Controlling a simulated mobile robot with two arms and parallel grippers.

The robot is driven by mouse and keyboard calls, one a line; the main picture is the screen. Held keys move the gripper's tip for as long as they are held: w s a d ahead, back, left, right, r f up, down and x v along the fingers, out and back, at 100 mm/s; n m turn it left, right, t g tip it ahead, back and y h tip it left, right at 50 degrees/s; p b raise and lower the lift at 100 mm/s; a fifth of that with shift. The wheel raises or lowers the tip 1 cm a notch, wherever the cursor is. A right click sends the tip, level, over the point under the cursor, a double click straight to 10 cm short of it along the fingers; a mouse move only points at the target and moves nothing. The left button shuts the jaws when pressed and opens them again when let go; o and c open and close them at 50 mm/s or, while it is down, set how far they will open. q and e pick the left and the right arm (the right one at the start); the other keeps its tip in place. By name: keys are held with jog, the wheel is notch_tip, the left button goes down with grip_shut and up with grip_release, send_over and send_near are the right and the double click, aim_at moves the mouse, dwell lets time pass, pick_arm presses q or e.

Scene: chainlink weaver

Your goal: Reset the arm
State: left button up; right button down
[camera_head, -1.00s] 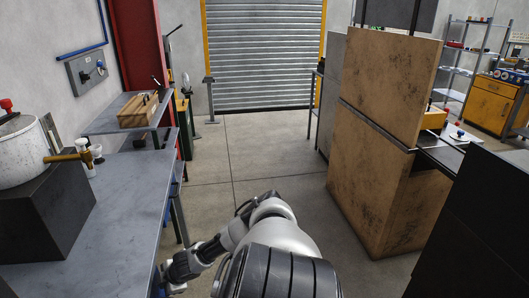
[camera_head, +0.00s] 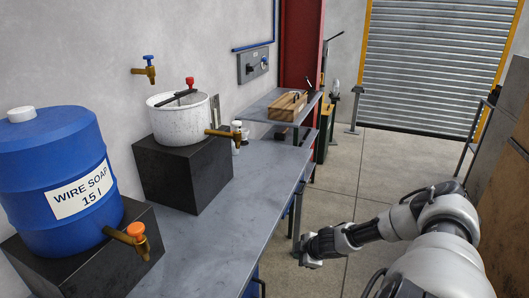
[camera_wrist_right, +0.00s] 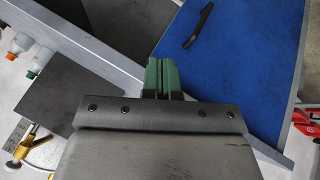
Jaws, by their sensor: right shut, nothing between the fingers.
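My right arm comes in from the lower right in the head view. My right gripper (camera_head: 308,255) is at the right edge of the grey workbench (camera_head: 235,215), small and hard to make out. In the right wrist view its green fingertips (camera_wrist_right: 163,75) are together with nothing between them. Below them in that view are a grey bench edge and a blue surface (camera_wrist_right: 245,60) with a dark slim object (camera_wrist_right: 198,25) lying on it. My left gripper is not in view.
On the bench, a blue "WIRE SOAP" barrel (camera_head: 50,170) and a white pot (camera_head: 180,120) stand on black blocks, each with a brass tap. A wooden box (camera_head: 287,105) sits on the shelf behind. Open floor (camera_head: 375,175) lies between the bench and a shutter door (camera_head: 435,65).

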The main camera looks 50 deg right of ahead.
jog(key=s+a+f+m+g, duration=0.1)
jog(key=s+a+f, duration=0.25)
jog(key=f, duration=0.45)
jog(key=s+a+f+m, duration=0.1)
jog(key=s+a+f, duration=0.1)
jog(key=a+f, duration=0.35)
jog(key=s+a+f+m+g, duration=0.1)
jog(key=s+a+f, duration=0.1)
jog(key=f, duration=0.7)
jog(key=s+a+f+g, duration=0.1)
jog(key=s+a+f, duration=0.3)
jog(key=s+a, duration=0.3)
jog(key=s+a+f+m+g, duration=0.1)
jog(key=s+a+f+g, duration=0.1)
jog(key=s+a+f, duration=0.3)
jog(key=s+a+f+m+g+y, duration=0.1)
jog(key=s+a+f, duration=0.3)
jog(key=s+a, duration=0.6)
jog(key=shift+s+a+f, duration=0.2)
jog(key=shift+s+a, duration=0.05)
jog(key=shift+s, duration=0.5)
